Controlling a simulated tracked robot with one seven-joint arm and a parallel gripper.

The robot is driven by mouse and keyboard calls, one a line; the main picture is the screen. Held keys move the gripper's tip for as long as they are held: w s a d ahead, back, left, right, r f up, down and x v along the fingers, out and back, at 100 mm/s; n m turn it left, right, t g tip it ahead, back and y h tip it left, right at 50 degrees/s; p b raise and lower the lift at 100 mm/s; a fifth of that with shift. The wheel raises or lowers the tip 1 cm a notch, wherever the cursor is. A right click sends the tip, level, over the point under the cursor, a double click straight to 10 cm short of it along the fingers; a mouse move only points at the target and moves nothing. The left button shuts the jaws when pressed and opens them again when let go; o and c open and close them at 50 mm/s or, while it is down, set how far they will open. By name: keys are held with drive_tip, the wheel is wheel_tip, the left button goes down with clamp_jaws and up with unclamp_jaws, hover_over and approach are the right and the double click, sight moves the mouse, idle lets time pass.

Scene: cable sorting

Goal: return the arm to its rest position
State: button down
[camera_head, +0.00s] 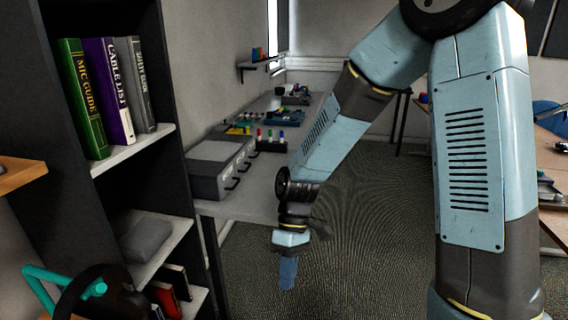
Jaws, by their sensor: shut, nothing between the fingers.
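My arm reaches down from the upper right of the head view, its blue-grey links bent at the elbow. My gripper (288,274) hangs at the arm's lower end, pointing down over the dark carpet. It is shut and holds nothing. It is in front of the grey workbench's near end in the picture and looks clear of the bench and the shelf. The fingers are small and partly hard to make out.
A dark shelf unit (172,75) with books (92,98) stands at the left. A grey workbench (262,196) bears a grey drawer box (212,168) and small coloured items. A wooden table (550,150) is at the right. Open carpet (365,215) lies between.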

drive_tip(key=w+d+r+m+t, duration=0.3)
drive_tip(key=d+r, duration=0.4)
drive_tip(key=r, duration=0.1)
drive_tip(key=s+d+r+m+t, duration=0.4)
drive_tip(key=d+r, duration=0.4)
drive_tip(key=s+d+r+m+t+h, duration=0.1)
drive_tip(key=s+d+r+m+t, duration=0.2)
drive_tip(key=d+r, duration=0.4)
drive_tip(key=shift+s+d+r+m+t, duration=0.4)
drive_tip(key=shift+r+m+t, duration=0.4)
drive_tip(key=shift+r, duration=0.5)
